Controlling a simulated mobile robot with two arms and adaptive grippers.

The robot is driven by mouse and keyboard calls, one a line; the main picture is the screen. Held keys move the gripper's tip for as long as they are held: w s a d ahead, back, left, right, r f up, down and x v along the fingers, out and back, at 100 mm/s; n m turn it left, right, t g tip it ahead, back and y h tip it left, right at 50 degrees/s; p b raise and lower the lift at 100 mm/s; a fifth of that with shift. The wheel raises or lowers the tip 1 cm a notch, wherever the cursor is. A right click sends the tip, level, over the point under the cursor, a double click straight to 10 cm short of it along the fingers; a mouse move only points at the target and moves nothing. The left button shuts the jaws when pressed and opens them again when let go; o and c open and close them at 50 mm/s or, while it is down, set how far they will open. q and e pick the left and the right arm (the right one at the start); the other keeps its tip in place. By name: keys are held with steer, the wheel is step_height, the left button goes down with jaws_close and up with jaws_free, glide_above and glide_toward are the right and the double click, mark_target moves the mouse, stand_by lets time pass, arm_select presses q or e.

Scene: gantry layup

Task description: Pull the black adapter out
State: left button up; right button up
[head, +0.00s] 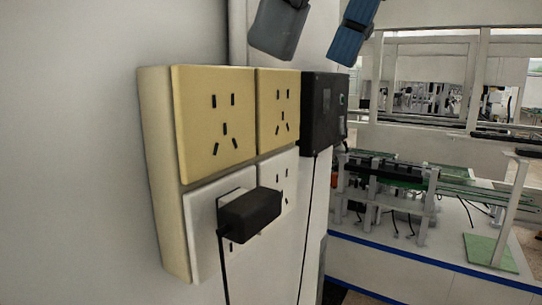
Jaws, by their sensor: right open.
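The black adapter (252,213) is at the lower left white socket (205,207) of a wall panel, and its body juts out to the right over the panel. Its black cable hangs down from its left end. Its prongs are hidden, so how deep it sits cannot be seen. My right gripper (308,52) comes in from the top edge with its two fingers, one grey and one blue, spread apart and nothing between them. It is above and to the right of the adapter, clear of it. My left gripper is not in view.
The panel has two yellow sockets (213,120) above two white ones. A black box (325,112) is to the right of the panel, and a thin cable hangs below it. Benches with green and black equipment (395,185) stand behind at right. Space in front of the panel looks clear.

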mark_target(262, 202)
steer(key=p+x, duration=0.1)
steer(key=x, duration=1)
steer(key=shift+w+f, duration=0.25)
steer(key=shift+f, duration=0.05)
steer(key=shift+a+f, duration=0.2)
steer(key=shift+f, duration=0.15)
steer(key=shift+w+f, duration=0.2)
steer(key=shift+f, duration=0.1)
steer(key=c, duration=1.2)
steer(key=o, duration=0.4)
steer(key=shift+c, duration=0.2)
steer(key=c, duration=0.6)
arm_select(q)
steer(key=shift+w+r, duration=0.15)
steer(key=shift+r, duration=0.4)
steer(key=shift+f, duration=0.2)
arm_select(e)
steer(key=shift+s+d, duration=0.15)
steer(key=shift+s, duration=0.05)
arm_select(q)
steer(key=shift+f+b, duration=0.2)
steer(key=shift+b, duration=0.15)
arm_select(e)
steer(key=shift+s+d, duration=0.45)
steer(key=shift+d, duration=0.25)
